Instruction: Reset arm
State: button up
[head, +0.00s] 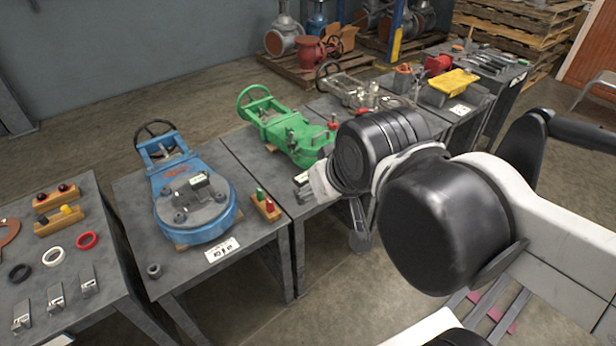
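My arm reaches in from the right in the head view, its white and black links covering the middle and right of the picture. My gripper (360,238) shows only in part, as a dark grey finger-like piece hanging below the wrist. It is in front of the gap to the right of the green valve's table. The rest of it is hidden by my own wrist, so I cannot see whether it is open or holds anything. No object is visibly touching it.
A blue valve (192,200) and a green valve (286,128) stand on grey tables. A left table (105,300) holds rings, grey blocks and wooden holders. A yellow tray (453,85) sits further back. Pallets with valves (285,38) stand behind. Bare floor (90,130) lies behind the tables.

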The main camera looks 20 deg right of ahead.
jog(key=shift+s+f, duration=0.1)
jog(key=shift+s, duration=0.05)
jog(key=shift+r+p, duration=0.4)
